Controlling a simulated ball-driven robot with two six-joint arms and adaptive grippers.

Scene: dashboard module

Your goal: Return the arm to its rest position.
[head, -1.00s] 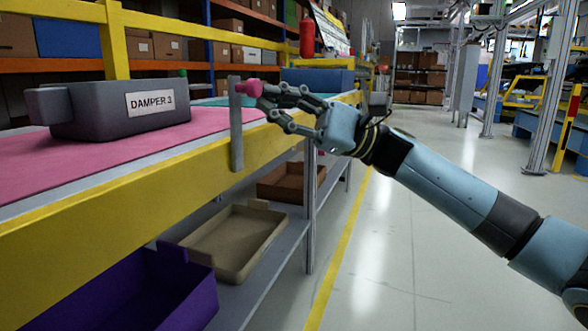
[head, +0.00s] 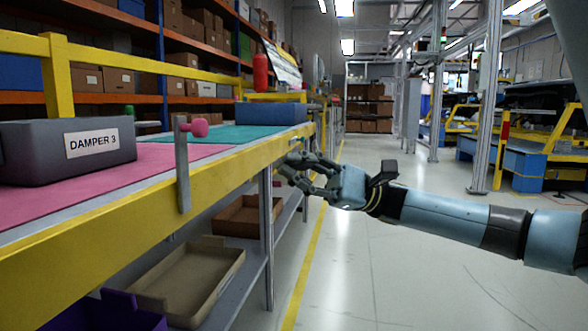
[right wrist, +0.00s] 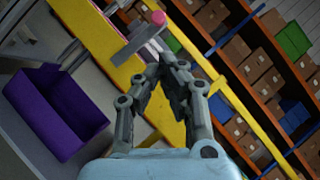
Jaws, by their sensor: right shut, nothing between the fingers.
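My right gripper (head: 288,171) is in the middle of the head view, in the air beside the yellow front rail of the workbench (head: 110,222). It is shut and empty. In the right wrist view its fingertips (right wrist: 168,58) come together, with a grey lever and its pink knob (right wrist: 157,18) beyond them. In the head view the grey lever (head: 182,165) stands upright at the bench edge, its pink knob (head: 200,128) apart from the gripper. My left gripper is not in view.
A grey box labelled DAMPER 3 (head: 50,152) sits on the pink mat at left. A blue box (head: 270,113) is farther back. A tan tray (head: 190,280), a brown tray (head: 240,217) and a purple bin (right wrist: 58,105) are below the bench. The floor (head: 380,270) at right is clear.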

